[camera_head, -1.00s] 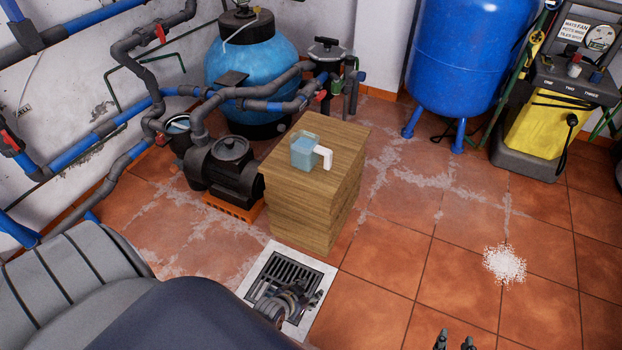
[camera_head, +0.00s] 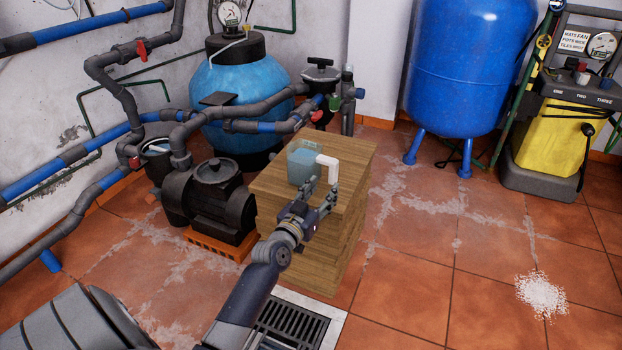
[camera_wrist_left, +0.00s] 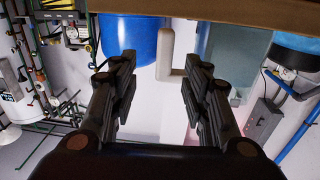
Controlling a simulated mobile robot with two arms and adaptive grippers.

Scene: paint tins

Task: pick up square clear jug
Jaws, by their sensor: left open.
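The square clear jug (camera_head: 302,168) holds pale blue liquid and stands upright on top of a wooden block (camera_head: 318,248). Its white handle (camera_head: 328,167) points right. My left gripper (camera_head: 322,187) is open, just in front of the handle and low beside it, apart from it as far as I can tell. In the left wrist view the handle (camera_wrist_left: 166,58) shows beyond and between the open fingers (camera_wrist_left: 158,78), with the jug body (camera_wrist_left: 232,58) to the right, behind the right finger. My right gripper is not in view.
A black pump (camera_head: 212,200) and a blue filter tank (camera_head: 240,90) with pipes stand left of and behind the block. A blue pressure tank (camera_head: 468,70) and a yellow machine (camera_head: 553,140) stand at the back right. The tiled floor on the right is mostly clear, with white granules (camera_head: 541,293).

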